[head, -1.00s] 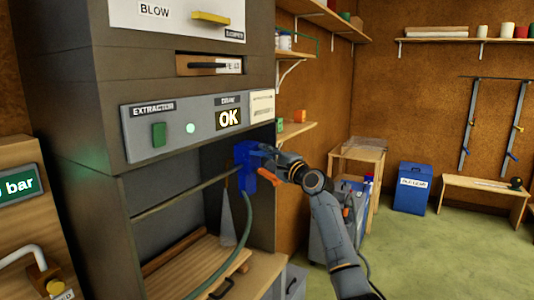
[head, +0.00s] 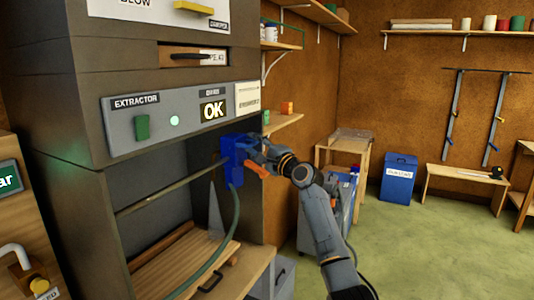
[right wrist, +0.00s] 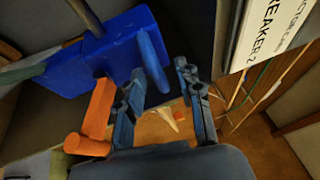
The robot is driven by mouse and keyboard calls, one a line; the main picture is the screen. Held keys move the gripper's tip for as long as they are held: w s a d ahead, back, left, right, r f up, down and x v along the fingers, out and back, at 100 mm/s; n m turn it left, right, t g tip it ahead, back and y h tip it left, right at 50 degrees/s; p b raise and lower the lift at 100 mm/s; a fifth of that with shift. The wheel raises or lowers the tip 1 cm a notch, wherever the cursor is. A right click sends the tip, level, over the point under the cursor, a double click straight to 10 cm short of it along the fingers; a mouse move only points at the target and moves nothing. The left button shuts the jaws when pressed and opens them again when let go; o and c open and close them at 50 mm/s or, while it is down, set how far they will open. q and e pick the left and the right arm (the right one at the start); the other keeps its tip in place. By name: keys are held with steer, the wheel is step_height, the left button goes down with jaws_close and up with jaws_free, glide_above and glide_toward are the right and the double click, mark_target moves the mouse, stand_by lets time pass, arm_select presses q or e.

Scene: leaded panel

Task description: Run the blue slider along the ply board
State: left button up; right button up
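The blue slider (head: 236,162) sits at the right end of a thin bar (head: 172,190) across the cabinet opening. It carries an orange lever, and a green hose hangs from it. Its blue body (right wrist: 95,55) with a peg fills the upper left of the right wrist view. My right gripper (head: 258,152) is at the slider's right side. In the wrist view its fingers (right wrist: 162,85) stand apart, with the peg near the left finger and a gap to the right one. A wooden board (head: 185,268), apparently the ply board, lies below the bar. My left gripper is not in view.
The extractor panel (head: 175,115) with a lit OK display is just above the slider. A ledge (head: 284,124) and a wooden stand (head: 350,150) are to the right. A blue bin (head: 398,180) stands on open green floor (head: 420,235).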

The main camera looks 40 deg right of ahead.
steer(key=s+f, duration=0.1)
steer(key=s, duration=1)
steer(key=shift+d+f, duration=0.15)
steer(key=shift+f, duration=0.2)
